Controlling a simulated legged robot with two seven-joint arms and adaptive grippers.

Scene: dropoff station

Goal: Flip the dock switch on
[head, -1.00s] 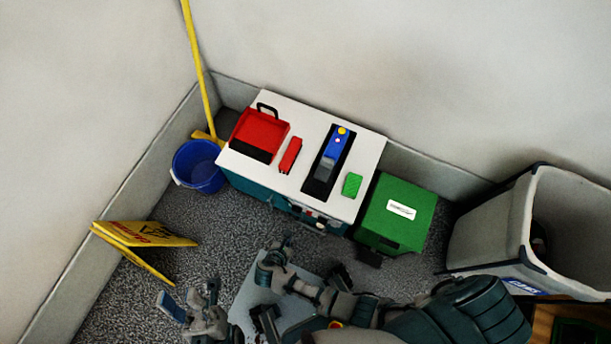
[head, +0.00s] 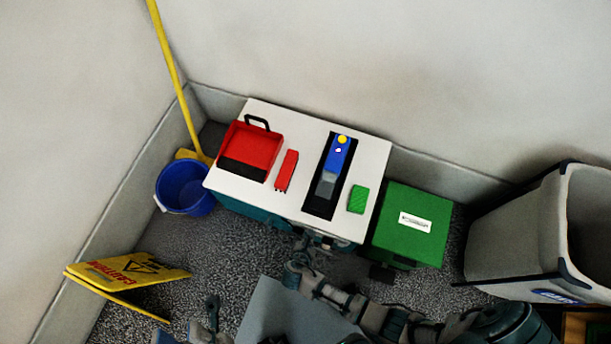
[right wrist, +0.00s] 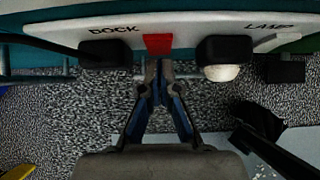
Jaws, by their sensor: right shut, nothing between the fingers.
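In the right wrist view a pale panel (right wrist: 190,24) carries the words DOCK and LAMP. A black block (right wrist: 106,53) sits under DOCK, with a dark bar running to it from the left. A red patch (right wrist: 158,43) is mid-panel. Another black block with a round white lamp (right wrist: 221,72) is at right. My right gripper (right wrist: 160,88) is shut and empty, its tips just below the red patch; I cannot tell if they touch. In the head view that arm reaches the white-topped station's (head: 270,198) front. My left gripper (head: 190,320) is open at the bottom edge, partly cut off.
A red tray (head: 249,146), a red block (head: 287,170), a blue device (head: 335,158) in a black slot and a green block (head: 358,199) are on top. A green box (head: 400,235) and grey bin (head: 515,230) stand right; a blue bucket (head: 185,187) and yellow caution sign (head: 130,272) left.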

